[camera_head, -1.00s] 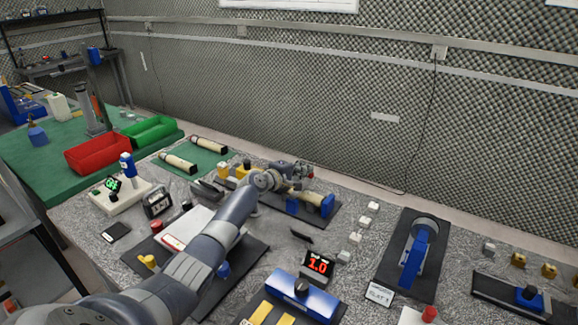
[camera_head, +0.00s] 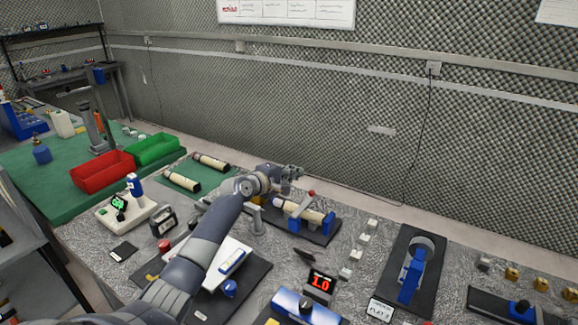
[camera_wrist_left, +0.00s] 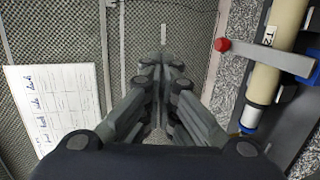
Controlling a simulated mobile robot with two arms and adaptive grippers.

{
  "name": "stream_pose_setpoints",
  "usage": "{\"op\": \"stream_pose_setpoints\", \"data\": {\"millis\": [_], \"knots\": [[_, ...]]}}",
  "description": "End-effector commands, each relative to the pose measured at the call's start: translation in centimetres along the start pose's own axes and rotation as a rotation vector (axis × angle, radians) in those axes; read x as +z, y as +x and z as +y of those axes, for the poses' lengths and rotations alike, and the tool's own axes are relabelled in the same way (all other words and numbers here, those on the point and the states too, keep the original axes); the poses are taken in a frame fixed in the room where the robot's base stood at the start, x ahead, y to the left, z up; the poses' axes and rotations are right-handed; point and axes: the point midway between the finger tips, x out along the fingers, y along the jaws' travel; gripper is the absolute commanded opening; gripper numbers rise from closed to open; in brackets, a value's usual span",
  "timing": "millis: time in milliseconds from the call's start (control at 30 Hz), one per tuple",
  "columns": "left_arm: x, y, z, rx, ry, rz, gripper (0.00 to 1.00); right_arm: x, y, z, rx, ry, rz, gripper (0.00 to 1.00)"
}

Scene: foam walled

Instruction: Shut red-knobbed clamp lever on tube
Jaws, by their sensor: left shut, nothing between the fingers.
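The cream tube (camera_head: 306,213) lies in a blue clamp fixture on a dark base plate (camera_head: 318,235). The clamp lever's red knob (camera_head: 311,193) shows just above the tube. My right gripper is not in view.
Two more tubes (camera_head: 210,162) lie on a green mat at the left, near red (camera_head: 102,172) and green (camera_head: 154,149) bins. The foam wall is close behind.

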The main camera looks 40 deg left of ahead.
Motion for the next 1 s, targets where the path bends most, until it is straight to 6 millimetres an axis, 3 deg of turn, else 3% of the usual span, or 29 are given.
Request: {"op": "stream_pose_setpoints", "data": {"millis": [300, 867, 1000], "knots": [[-0.1, -2.0, 1.7, -0.001, 0.001, 0.001, 0.0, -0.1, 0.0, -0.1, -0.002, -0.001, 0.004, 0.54], [-0.1, -2.1, 1.8, -0.001, 0.0, 0.001, 0.0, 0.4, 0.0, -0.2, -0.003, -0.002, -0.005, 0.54], [-0.1, -2.3, 2.6, 0.0, 0.001, 0.001, 0.0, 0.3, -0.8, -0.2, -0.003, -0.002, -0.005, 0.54]]}}
